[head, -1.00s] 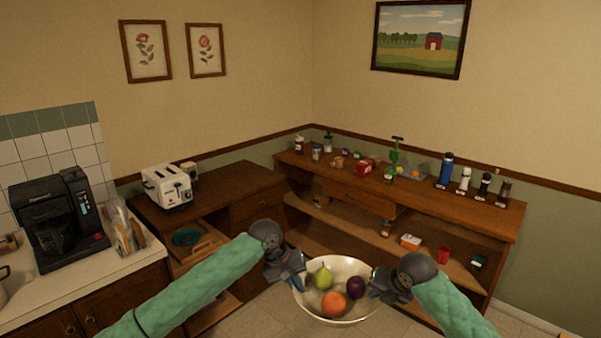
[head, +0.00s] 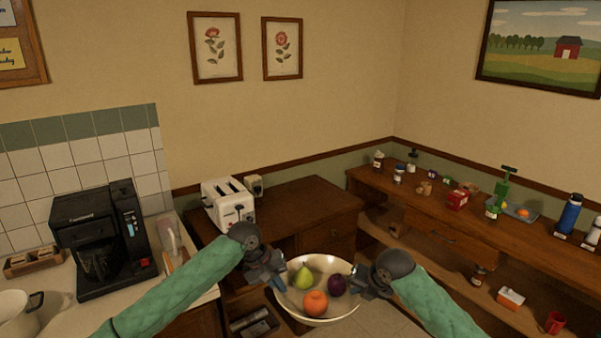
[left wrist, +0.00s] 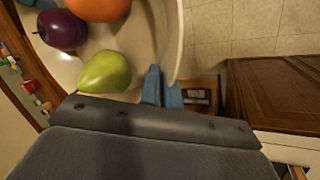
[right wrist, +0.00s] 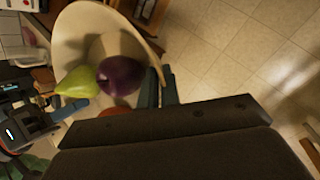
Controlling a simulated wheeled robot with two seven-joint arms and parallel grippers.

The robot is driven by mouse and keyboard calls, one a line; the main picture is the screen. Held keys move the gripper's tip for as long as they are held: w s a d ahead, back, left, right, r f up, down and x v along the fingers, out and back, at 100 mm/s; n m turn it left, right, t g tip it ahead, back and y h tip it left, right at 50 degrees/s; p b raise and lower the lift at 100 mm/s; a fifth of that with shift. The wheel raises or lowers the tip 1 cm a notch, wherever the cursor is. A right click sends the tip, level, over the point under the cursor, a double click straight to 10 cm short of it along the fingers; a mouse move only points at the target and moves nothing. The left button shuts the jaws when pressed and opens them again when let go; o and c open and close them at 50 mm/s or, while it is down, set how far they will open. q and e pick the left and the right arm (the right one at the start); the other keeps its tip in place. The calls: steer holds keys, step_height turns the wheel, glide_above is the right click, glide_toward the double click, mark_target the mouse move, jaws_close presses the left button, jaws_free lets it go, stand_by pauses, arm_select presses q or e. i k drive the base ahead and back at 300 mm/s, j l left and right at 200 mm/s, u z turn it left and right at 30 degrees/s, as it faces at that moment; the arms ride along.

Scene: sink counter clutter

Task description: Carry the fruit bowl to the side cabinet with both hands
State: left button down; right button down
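The fruit bowl (head: 318,262) is cream-coloured and held level in the air between my two grippers. It holds a green pear (head: 303,277), an orange (head: 315,302) and a dark plum (head: 337,285). My left gripper (head: 281,277) is shut on the bowl's left rim; the left wrist view shows its blue fingers (left wrist: 162,88) around the rim. My right gripper (head: 358,278) is shut on the right rim, and its fingers (right wrist: 158,90) pinch the rim in the right wrist view. A brown side cabinet (head: 290,205) stands behind the bowl, against the wall.
A white toaster (head: 229,203) stands on the cabinet's left end; its middle and right top is clear. A coffee maker (head: 103,240) sits on the left counter. A long shelf unit (head: 450,215) with bottles and small items runs along the right wall.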

mark_target(312, 201)
steer(key=i+l+u, duration=0.25)
steer(key=i+l, duration=0.15)
steer(key=i+l+u, duration=0.25)
steer(key=i+l, duration=0.15)
steer(key=i+l+u, duration=0.2)
steer(key=l, duration=0.45)
steer(key=l+u, duration=0.25)
steer(key=l, duration=0.4)
steer(key=l+u, duration=0.2)
steer(key=l, duration=0.4)
steer(key=k+l+u, duration=0.2)
steer(key=l, duration=0.35)
steer(key=l+u, duration=0.2)
steer(key=l, duration=0.35)
